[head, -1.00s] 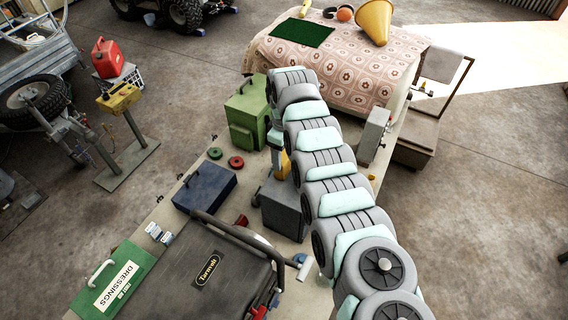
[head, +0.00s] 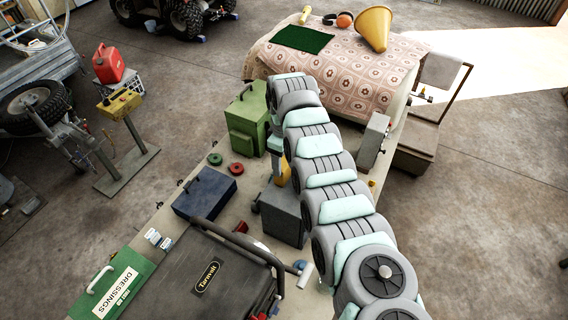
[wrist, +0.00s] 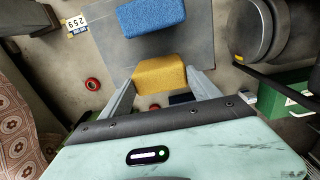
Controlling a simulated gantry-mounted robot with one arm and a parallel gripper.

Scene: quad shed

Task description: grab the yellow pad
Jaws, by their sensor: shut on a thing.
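The yellow pad (wrist: 160,75) is a block with rounded edges, between the two fingers of my gripper (wrist: 161,84) in the wrist view. The fingers are shut on its two sides. In the head view only a small part of the yellow pad (head: 284,178) shows below the end of my arm, beside a grey box (head: 285,215); my arm hides much of my gripper there. A blue pad (wrist: 152,17) lies on a grey surface (wrist: 195,45) just beyond the yellow one in the wrist view. Whether the yellow pad touches that surface is not clear.
A green box (head: 246,120), a dark blue toolbox (head: 205,192), red and green rings, a black case (head: 200,275) and a green dressings box (head: 108,285) crowd the bench. A cloth-covered surface (head: 340,75) with a yellow cone (head: 373,28) stands behind.

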